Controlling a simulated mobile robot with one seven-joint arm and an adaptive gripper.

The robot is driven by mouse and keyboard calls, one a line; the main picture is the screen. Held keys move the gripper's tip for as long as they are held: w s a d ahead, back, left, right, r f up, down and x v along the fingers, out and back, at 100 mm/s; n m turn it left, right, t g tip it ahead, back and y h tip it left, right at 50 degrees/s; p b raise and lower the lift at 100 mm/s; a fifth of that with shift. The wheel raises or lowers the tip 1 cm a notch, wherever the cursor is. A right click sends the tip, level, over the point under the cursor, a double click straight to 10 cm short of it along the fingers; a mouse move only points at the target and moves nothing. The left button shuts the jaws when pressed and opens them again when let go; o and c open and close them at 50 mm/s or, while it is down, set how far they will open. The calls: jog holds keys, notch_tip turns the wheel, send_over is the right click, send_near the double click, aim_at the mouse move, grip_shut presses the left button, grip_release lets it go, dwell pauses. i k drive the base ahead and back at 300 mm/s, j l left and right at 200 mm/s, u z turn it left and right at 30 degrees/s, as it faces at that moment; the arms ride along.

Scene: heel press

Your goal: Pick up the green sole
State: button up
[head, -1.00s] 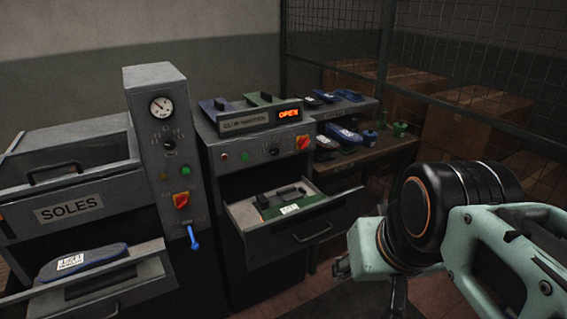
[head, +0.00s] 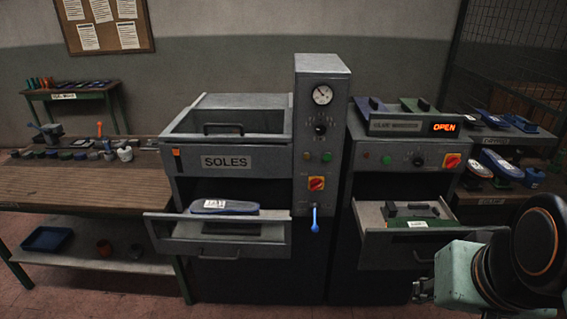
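A green, flat piece (head: 432,224) with a white label lies in the open drawer (head: 372,222) of the right machine, with dark blocks on and beside it. I cannot tell whether it is a sole. No other clearly sole-shaped green thing shows. A dark blue sole (head: 224,207) with a white label lies in the open drawer (head: 200,247) under the SOLES sign. My arm is at the lower right, in front of the right machine. A dark end of my gripper (head: 422,290) shows below the right drawer, apart from the green piece; its fingers are not clear.
The right machine's display (head: 445,127) reads OPEN, with blue and green pieces on its top. A control column (head: 322,100) with a blue lever stands between the machines. A shelf (head: 535,140) with shoes is at right. A workbench (head: 85,185) with small items is at left.

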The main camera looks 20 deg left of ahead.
aim_at(410, 221)
jog(key=u, duration=1.2)
jog(key=z, duration=1.45)
jog(key=i+j+z, duration=0.15)
jog(key=i+j, duration=0.25)
jog(key=i, duration=0.2)
jog(key=i+j+z, duration=0.15)
jog(key=i+j, duration=0.35)
jog(key=i, duration=0.15)
jog(key=j+u, duration=0.25)
jog(key=j, duration=0.5)
jog(key=j+u, duration=0.25)
jog(key=j, duration=0.5)
